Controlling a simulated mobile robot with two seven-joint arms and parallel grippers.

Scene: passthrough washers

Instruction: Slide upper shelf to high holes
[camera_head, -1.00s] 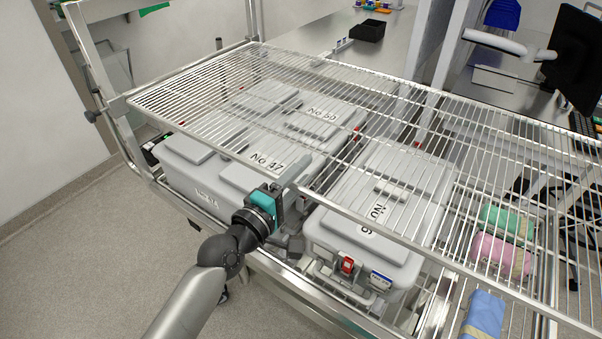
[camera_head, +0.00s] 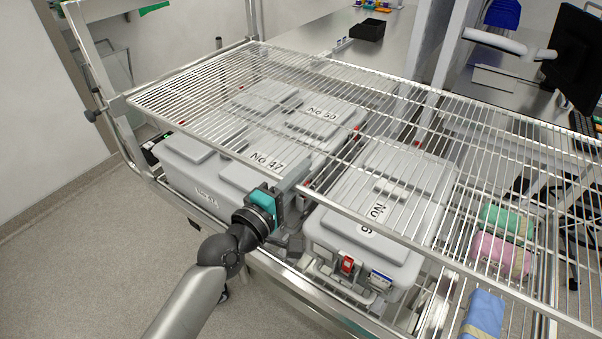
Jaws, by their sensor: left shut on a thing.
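The upper shelf (camera_head: 205,83) is a wire rack with a shiny metal rim. It lies roughly level above several grey lidded boxes and spans most of the view. My left gripper (camera_head: 297,184), with a teal part at its wrist, reaches up from the lower left. It is shut on the shelf's front rim near the middle of that edge. The fingertips partly cover the rim there. A corner post (camera_head: 95,75) with a dark knob stands at the shelf's left end. The holes are too small to make out. My right gripper is not in view.
Grey boxes, including one labelled No 47 (camera_head: 235,180) and another box (camera_head: 335,235) to its right, sit below the shelf. Green (camera_head: 505,222), pink (camera_head: 500,255) and blue (camera_head: 484,315) bundles lie at the right. The floor (camera_head: 70,250) at left is clear.

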